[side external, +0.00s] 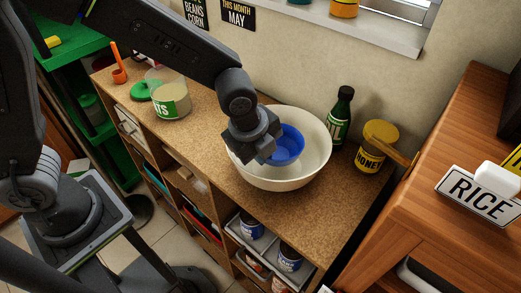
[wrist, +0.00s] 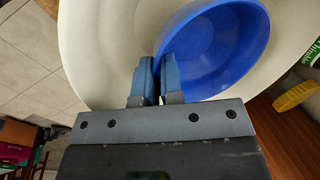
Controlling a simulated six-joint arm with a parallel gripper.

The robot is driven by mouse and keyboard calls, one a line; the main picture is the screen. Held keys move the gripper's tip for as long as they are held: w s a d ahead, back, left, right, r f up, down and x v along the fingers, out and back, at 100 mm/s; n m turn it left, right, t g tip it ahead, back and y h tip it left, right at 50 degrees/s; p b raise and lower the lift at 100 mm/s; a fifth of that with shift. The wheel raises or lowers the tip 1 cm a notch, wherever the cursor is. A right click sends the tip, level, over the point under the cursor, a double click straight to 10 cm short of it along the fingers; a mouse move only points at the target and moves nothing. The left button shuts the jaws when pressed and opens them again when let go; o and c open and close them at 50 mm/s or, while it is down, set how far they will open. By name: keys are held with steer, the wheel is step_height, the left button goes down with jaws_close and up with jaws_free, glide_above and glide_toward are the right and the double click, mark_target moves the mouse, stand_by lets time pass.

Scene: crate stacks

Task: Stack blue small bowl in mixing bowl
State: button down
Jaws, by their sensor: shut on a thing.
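A large cream mixing bowl (side external: 313,172) stands on the cork-coloured counter, and its wide white inside fills much of the wrist view (wrist: 105,45). The small blue bowl (side external: 290,144) is over the mixing bowl's opening, within its rim as seen from the side; it also shows in the wrist view (wrist: 222,58). My gripper (wrist: 160,75) is shut on the near left part of the blue bowl's rim. In the side view my gripper (side external: 268,153) hides the blue bowl's left part. I cannot tell whether the blue bowl touches the mixing bowl's bottom.
A green bottle (side external: 341,117) and a yellow-lidded honey jar (side external: 373,150) stand close to the right of the mixing bowl. A jar (side external: 170,103) stands on the counter to the left. The wall rises behind; a wooden cabinet (side external: 435,165) is at right.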

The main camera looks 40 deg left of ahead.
steer(key=shift+f, duration=0.55)
steer(key=c, duration=1.3)
jaws_free()
steer(key=shift+o, duration=0.2)
steer(key=shift+r, duration=0.35)
steer(key=v, duration=1.2)
steer(key=shift+r, duration=0.35)
